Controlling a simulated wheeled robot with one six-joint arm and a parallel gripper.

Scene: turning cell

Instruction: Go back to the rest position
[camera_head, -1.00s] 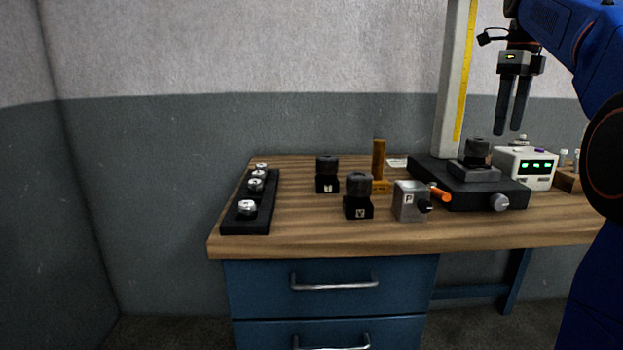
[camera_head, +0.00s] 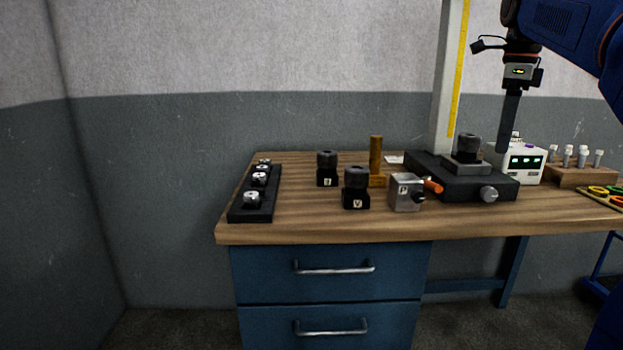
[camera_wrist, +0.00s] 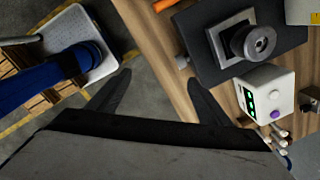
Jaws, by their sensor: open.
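My gripper (camera_head: 509,120) hangs pointing down above the right part of the workbench, in front of the white device with green digits (camera_head: 522,162). In the wrist view its two dark fingers (camera_wrist: 152,98) are spread well apart with nothing between them. Past them show the bench edge and the floor. In the head view the fingers overlap edge-on and look like one. My blue arm comes in from the upper right.
A dark stand (camera_head: 462,181) carries a round black part (camera_head: 467,148). A grey block marked P (camera_head: 405,193), two black blocks (camera_head: 355,188), a brass piece (camera_head: 376,160) and a black rack (camera_head: 252,206) sit on the wooden bench (camera_head: 300,229). A vial rack (camera_head: 570,176) stands right.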

